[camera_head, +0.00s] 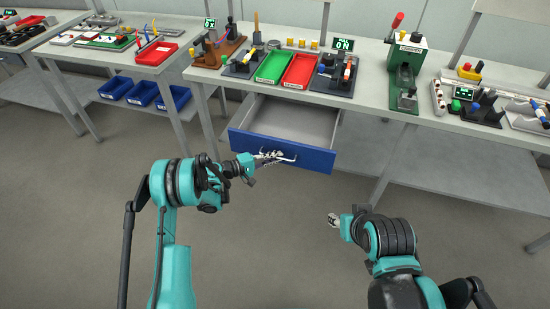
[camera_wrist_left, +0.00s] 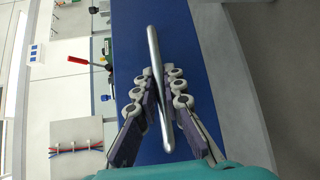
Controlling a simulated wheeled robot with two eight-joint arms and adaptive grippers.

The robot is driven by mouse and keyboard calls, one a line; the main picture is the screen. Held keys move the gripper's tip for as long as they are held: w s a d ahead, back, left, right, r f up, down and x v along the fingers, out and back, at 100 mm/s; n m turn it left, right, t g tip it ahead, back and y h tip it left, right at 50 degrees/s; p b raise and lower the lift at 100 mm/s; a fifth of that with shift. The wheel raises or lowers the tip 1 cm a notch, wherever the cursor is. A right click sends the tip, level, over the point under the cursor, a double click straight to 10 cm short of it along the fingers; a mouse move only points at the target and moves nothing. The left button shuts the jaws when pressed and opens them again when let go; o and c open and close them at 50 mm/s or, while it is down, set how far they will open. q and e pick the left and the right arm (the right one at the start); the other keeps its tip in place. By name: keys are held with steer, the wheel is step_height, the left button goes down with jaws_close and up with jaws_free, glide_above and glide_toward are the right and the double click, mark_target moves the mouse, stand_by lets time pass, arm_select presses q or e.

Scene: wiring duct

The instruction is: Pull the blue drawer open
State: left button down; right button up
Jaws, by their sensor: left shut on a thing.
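The blue drawer (camera_head: 310,155) hangs under the middle workbench and stands partly open, with its pale, empty interior (camera_head: 290,119) showing. Its blue front also fills the middle of the left wrist view (camera_wrist_left: 190,40). A silver bar handle (camera_wrist_left: 160,90) runs along the front. My left gripper (camera_head: 270,158) is at the drawer front and shut on the handle; in the left wrist view its fingers (camera_wrist_left: 163,97) lie on both sides of the bar. My right gripper (camera_head: 334,220) is apart from the drawer, over the floor to the right; its fingers are too small to read.
The workbench (camera_head: 370,115) above carries a green tray (camera_head: 273,67), a red tray (camera_head: 299,71) and a green press (camera_head: 405,70). Table legs (camera_head: 380,180) stand right of the drawer. Blue bins (camera_head: 143,94) sit on a lower shelf at left. The floor before the drawer is clear.

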arm_select(q)
steer(key=shift+d, duration=0.1)
steer(key=c, duration=1.9)
jaws_free()
steer(key=v, duration=1.2)
steer(key=s+r+m+g+y, duration=0.1)
steer(key=s+r+y, duration=0.3)
steer(key=r, duration=0.3)
steer(key=s+r+m+y, duration=0.1)
steer(key=s+r+y, duration=0.2)
steer(key=s+r, duration=0.3)
steer(key=s+a+r+m+y, duration=0.1)
steer(key=s+a+y, duration=0.1)
steer(key=s, duration=0.5)
steer(key=s+a+r+m+y, duration=0.1)
steer(key=s+a+m+y, duration=0.1)
steer(key=s, duration=0.5)
steer(key=s+a+r+m+t+y, duration=0.1)
steer(key=s+a+m+y, duration=0.1)
steer(key=s, duration=0.5)
steer(key=shift+a+r+y, duration=0.15)
steer(key=shift+a+y, duration=0.75)
steer(key=shift+a, duration=0.05)
